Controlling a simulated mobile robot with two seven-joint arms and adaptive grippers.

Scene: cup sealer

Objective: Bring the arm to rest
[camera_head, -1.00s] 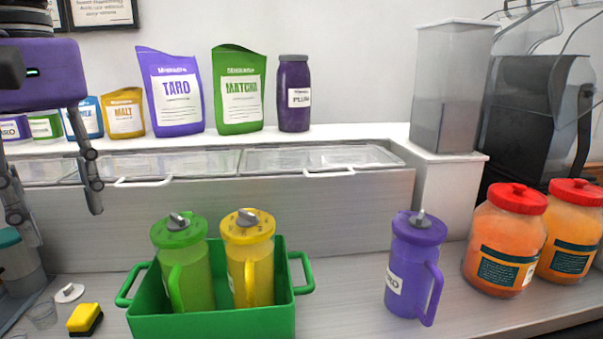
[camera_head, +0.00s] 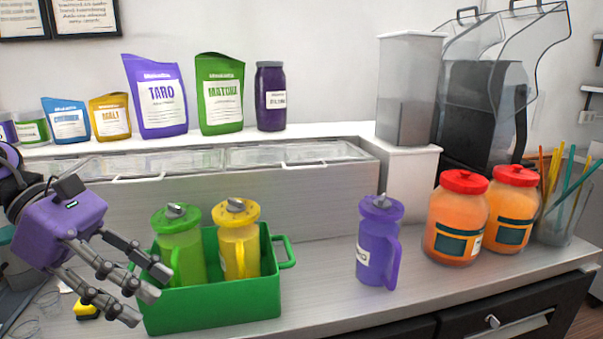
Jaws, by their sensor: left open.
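My left gripper (camera_head: 146,293), with a purple body and grey fingers, comes in from the left. It is open and empty, its fingers angled down to the right in front of the green bin's (camera_head: 215,312) left side, overlapping its left edge in the picture. The bin holds a green pitcher (camera_head: 181,250) and a yellow pitcher (camera_head: 237,243), both upright. A purple pitcher (camera_head: 377,245) stands upright on the counter to the right of the bin, apart from it. My right gripper is not in view.
Two orange jars with red lids (camera_head: 455,222) (camera_head: 512,208) and a glass of straws (camera_head: 562,205) stand at the right. A steel cabinet (camera_head: 320,200) backs the counter. A yellow sponge (camera_head: 85,310) lies at the left. Counter between bin and purple pitcher is clear.

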